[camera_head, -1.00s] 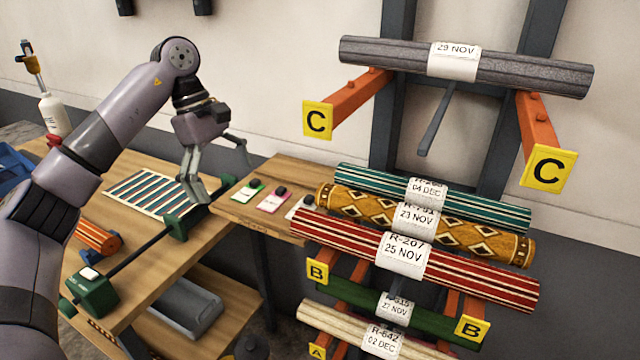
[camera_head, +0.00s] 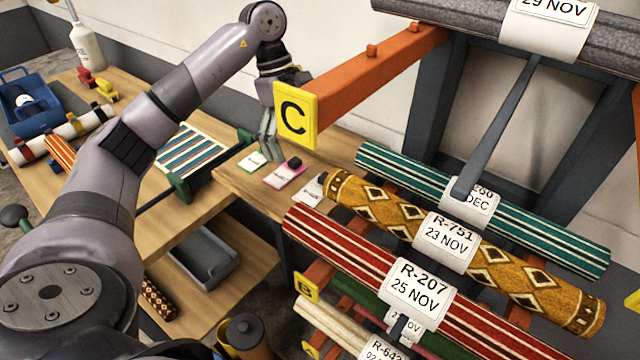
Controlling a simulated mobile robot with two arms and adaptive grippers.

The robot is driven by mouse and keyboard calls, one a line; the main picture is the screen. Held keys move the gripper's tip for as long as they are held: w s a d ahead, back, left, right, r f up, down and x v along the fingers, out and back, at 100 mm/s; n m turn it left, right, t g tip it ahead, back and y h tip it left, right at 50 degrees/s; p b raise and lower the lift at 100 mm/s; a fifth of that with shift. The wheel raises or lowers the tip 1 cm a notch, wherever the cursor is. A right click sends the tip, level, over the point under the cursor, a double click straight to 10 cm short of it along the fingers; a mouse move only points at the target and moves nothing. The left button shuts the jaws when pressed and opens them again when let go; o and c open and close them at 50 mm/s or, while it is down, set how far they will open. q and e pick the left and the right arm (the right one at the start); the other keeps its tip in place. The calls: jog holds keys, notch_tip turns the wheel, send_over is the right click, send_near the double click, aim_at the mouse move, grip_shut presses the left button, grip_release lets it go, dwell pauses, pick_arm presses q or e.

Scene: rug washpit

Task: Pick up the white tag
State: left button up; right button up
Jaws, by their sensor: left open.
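The white tag (camera_head: 308,193) lies on the small wooden side table, at the right end of a row with a green-edged tag (camera_head: 252,161) and a pink tag (camera_head: 284,177). The end of the ochre diamond-patterned rug roll (camera_head: 375,205) partly overlaps the white tag in the head view. My left gripper (camera_head: 268,148) is open and points down over the side table, by the green-edged and pink tags, left of the white tag. The yellow C plate (camera_head: 295,115) hides part of it. My right gripper is not in view.
The rug rack fills the right, with a red striped roll (camera_head: 400,275), a teal roll (camera_head: 540,230) and an orange arm (camera_head: 375,72) jutting toward my left gripper. The workbench (camera_head: 210,205) on the left carries a striped mat (camera_head: 193,150) and a blue basket (camera_head: 30,105).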

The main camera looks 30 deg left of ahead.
pick_arm(q)
send_near(316, 192)
jog(key=shift+f+p, duration=0.45)
jog(key=shift+f, duration=0.3)
jog(key=p+x, duration=0.1)
jog(key=x, duration=0.1)
jog(key=p+x, duration=0.1)
jog(key=x, duration=0.2)
jog(key=shift+w+d+r+p, duration=0.15)
jog(key=shift+w+d+p, duration=0.05)
jog(key=shift+d+p, duration=0.15)
jog(key=shift+f, duration=0.3)
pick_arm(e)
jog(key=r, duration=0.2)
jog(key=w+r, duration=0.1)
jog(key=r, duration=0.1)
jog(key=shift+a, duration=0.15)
pick_arm(q)
jog(key=shift+c, duration=0.4)
jog(key=shift+c, duration=0.6)
jog(key=c, duration=1.5)
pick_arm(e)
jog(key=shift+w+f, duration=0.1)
pick_arm(q)
jog(key=shift+s+f, duration=0.2)
jog(key=c, duration=0.4)
